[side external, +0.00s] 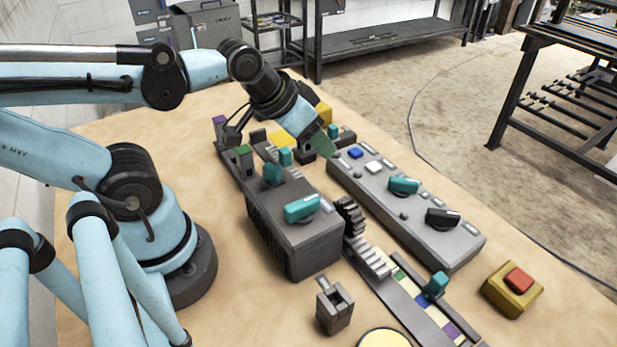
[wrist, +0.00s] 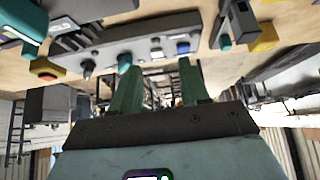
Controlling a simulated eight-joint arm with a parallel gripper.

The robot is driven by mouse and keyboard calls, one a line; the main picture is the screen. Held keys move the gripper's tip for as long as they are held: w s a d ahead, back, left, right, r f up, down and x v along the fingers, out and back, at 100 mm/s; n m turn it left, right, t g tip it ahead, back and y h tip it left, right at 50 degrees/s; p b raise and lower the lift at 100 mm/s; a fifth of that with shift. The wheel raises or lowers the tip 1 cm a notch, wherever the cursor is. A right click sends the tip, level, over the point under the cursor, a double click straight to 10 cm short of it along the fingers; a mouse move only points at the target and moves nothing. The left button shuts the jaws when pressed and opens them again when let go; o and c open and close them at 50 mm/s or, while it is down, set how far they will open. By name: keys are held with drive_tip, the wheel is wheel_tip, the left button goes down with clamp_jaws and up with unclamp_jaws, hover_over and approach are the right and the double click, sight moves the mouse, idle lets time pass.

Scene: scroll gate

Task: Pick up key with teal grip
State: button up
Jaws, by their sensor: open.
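Several teal-gripped pieces are in view, and I cannot tell for certain which one is the key. One small teal piece (side external: 334,131) stands by a dark block just beyond my gripper (side external: 323,145); a teal piece also shows beside a dark bracket in the wrist view (wrist: 226,42). My gripper's green fingers are apart and empty in the wrist view (wrist: 157,82), above the bench and clear of the teal pieces.
The grey control panel (side external: 440,245) carries blue and white buttons and a black knob. A toothed rack (side external: 370,260) and gear (side external: 350,216) stand beside the gearbox. A yellow box with a red button (side external: 513,288) and a small slotted block (side external: 335,307) stand in front.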

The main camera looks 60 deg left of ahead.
drive_tip(key=m+g+h, duration=0.4)
drive_tip(key=m+g, duration=0.1)
drive_tip(key=m, duration=0.7)
approach(270, 166)
drive_tip(key=shift+x, duration=4.55)
clamp_jaws()
